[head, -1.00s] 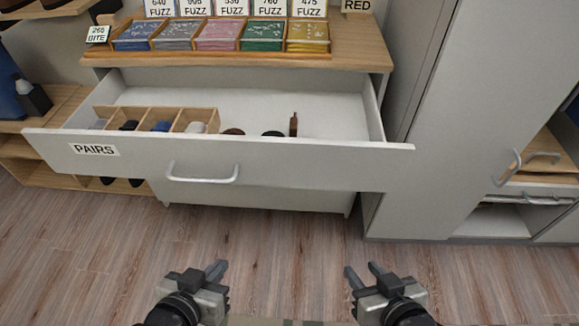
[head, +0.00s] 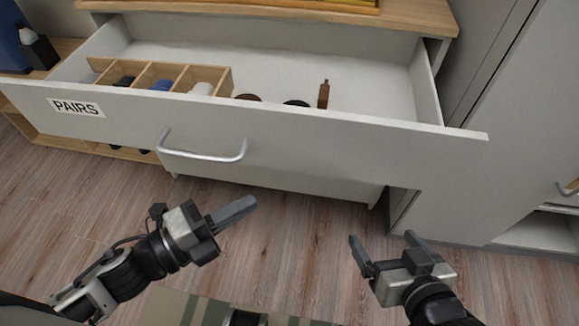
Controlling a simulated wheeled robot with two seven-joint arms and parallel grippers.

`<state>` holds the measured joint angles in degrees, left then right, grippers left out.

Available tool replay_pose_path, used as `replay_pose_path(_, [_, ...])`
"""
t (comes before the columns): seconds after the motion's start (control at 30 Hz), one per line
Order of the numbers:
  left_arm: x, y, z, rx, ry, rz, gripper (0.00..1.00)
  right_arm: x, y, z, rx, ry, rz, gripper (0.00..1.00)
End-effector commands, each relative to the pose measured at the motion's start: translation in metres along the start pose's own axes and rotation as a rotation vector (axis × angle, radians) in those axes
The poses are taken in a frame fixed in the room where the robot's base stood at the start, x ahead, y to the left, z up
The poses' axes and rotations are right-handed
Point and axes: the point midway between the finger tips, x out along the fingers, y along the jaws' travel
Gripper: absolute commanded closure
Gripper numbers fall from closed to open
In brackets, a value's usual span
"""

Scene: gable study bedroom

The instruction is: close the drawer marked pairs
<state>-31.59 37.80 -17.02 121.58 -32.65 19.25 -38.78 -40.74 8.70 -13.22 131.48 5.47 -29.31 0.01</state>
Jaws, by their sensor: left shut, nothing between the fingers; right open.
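The drawer marked PAIRS (head: 330,142) is pulled well out of its white cabinet, and its front faces me. Its label (head: 76,107) is at the left of the front. A silver bar handle (head: 203,156) is left of the front's middle. My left gripper (head: 250,204) is shut and empty, below and in front of the handle, apart from the drawer. My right gripper (head: 382,238) is open and empty, lower and to the right, pointing toward the cabinet. It touches nothing.
Inside the drawer are a wooden divider box (head: 214,75) and several small items, one a brown upright piece (head: 323,95). A grey wardrobe (head: 520,120) stands on the right. A striped rug (head: 180,308) lies on the wood floor below. The floor before the drawer is clear.

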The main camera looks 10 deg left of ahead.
Motion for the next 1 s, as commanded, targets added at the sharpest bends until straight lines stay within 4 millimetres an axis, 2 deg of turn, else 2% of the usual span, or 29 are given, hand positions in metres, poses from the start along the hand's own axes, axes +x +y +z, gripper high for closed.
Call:
replay_pose_path(0.47, [0.093,-0.004,0.002,-0.003,-0.004,-0.004,1.00,-0.006,0.001,-0.012,-0.006,0.022,0.008,0.11])
replay_pose_path(0.53, [0.099,-0.002,0.013,-0.003,-0.006,-0.002,1.00,-0.006,0.001,-0.012,-0.005,0.026,0.009,0.11])
replay_pose_path(0.7, [0.112,-0.002,0.025,-0.006,-0.006,-0.001,1.00,-0.008,0.001,-0.012,-0.004,0.025,0.010,0.11])
replay_pose_path(1.0, [0.115,-0.001,0.029,-0.010,-0.005,-0.001,1.00,-0.009,0.001,-0.010,-0.003,0.019,0.010,0.11])
